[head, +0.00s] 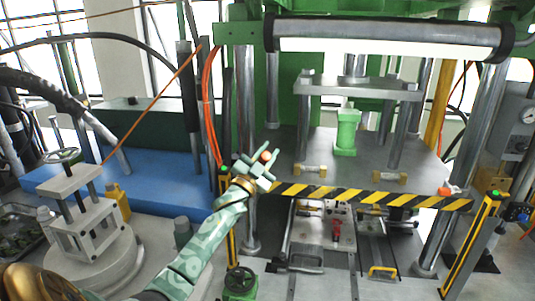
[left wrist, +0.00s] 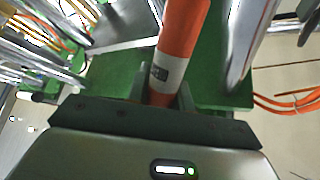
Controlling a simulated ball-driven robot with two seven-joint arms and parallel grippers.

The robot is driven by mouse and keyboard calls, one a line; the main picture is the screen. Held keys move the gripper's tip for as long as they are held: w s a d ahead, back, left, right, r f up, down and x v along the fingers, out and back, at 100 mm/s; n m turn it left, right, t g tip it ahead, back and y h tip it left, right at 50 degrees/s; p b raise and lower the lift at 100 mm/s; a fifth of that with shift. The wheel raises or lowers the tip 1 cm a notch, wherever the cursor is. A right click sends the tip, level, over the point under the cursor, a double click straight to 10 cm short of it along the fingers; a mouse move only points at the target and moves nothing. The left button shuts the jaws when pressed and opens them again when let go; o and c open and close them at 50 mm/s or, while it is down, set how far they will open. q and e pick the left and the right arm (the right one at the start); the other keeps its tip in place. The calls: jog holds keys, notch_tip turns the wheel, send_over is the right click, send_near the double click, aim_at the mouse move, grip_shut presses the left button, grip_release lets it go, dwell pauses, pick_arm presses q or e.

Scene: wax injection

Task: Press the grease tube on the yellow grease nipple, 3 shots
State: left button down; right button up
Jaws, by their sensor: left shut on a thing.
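My left gripper (head: 258,168) is in front of the press, by its left column and near the left end of the striped edge. It is shut on the orange grease tube (head: 265,157). In the left wrist view the grease tube (left wrist: 181,45) stands up between the fingers, with a grey label band low on it. Its far end runs out of the top of that view. I cannot make out the yellow grease nipple in either view. My right gripper is not in view.
A black-and-yellow striped edge (head: 345,193) runs along the press table (head: 275,155). A green block (head: 347,132) stands on that table. Yellow posts (head: 230,215) flank the press. Orange hoses (head: 208,100) hang at left. A clamp stand (head: 85,215) is at far left.

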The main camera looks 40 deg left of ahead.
pick_arm(q)
jog(key=shift+w+a+f+b, duration=0.35)
jog(key=shift+a+f+b, duration=0.4)
jog(key=shift+b, duration=0.3)
dwell(0.7)
jog(key=shift+r, duration=0.15)
jog(key=shift+s+d+r+p, duration=0.15)
jog(key=shift+d+r+p, duration=0.2)
jog(key=shift+p, duration=0.45)
jog(key=shift+s+d+r, duration=0.15)
jog(key=shift+d, duration=0.1)
jog(key=shift+p, duration=0.4)
jog(key=shift+w+a+f+b, duration=0.3)
jog(key=shift+a+f+b, duration=0.3)
jog(key=shift+b, duration=0.25)
dwell(1.0)
dwell(0.3)
jog(key=shift+s+d+r+p, duration=0.15)
jog(key=shift+d+r+p, duration=0.2)
jog(key=shift+p, duration=0.4)
jog(key=shift+s+d+r, duration=0.15)
jog(key=shift+d+r, duration=0.1)
